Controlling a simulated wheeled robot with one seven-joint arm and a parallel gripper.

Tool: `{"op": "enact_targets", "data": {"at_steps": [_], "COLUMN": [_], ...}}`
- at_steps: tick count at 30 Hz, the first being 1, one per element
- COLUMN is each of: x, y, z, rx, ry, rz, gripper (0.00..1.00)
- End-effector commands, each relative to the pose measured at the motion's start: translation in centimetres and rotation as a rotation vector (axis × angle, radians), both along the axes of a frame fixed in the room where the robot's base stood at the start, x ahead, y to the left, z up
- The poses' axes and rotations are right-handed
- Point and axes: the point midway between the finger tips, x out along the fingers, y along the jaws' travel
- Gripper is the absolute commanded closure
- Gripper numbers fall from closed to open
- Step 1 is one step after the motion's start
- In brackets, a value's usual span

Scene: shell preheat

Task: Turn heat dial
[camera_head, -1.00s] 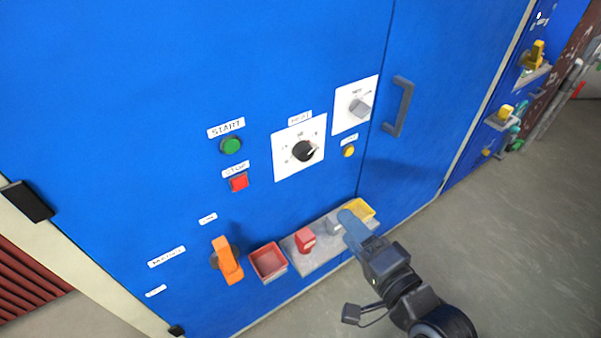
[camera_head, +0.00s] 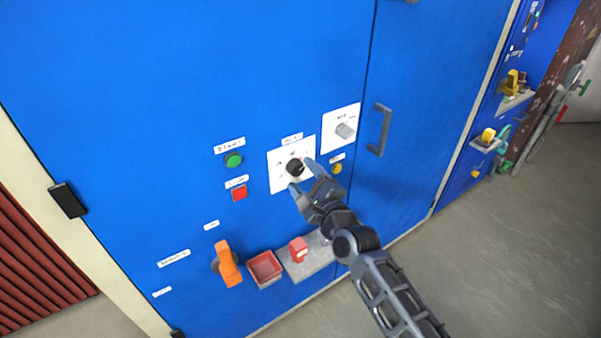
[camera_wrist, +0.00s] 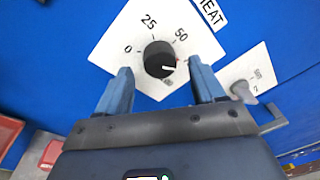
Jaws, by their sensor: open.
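The heat dial (camera_head: 294,167) is a round black knob with a pale pointer line on a white plate (camera_head: 277,180) on the blue cabinet front. In the wrist view the dial (camera_wrist: 159,59) sits between and beyond my fingertips, its pointer toward the right side of its scale; marks 0, 25 and 50 show on the plate (camera_wrist: 125,35). My gripper (camera_head: 301,176) is open, with one blue finger on each side of the dial in the picture. In the wrist view my gripper (camera_wrist: 158,72) holds nothing. I cannot tell whether the fingers touch the plate.
A grey mode knob (camera_head: 345,131) on a white plate and a yellow button (camera_head: 337,168) are to the right. A green button (camera_head: 233,160) and a red button (camera_head: 239,193) are to the left. An orange handle (camera_head: 228,264), red bin (camera_head: 265,268) and grey shelf (camera_head: 310,264) lie below.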

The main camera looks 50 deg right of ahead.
Motion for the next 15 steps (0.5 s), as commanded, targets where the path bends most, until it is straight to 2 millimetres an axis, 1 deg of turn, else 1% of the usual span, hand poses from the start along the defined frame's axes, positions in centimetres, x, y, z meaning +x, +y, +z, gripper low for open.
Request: {"op": "enact_targets", "data": {"at_steps": [1,6,15], "x": [0.6,1.6,1.7], "y": [-0.2,-0.6,-0.6], "z": [0.0,0.0,0.0], "rx": [0.000,0.001,0.000], "ry": [-0.001,0.000,0.001], "rz": [0.001,0.001,0.001], "gripper": [0.32,0.32,0.33]}}
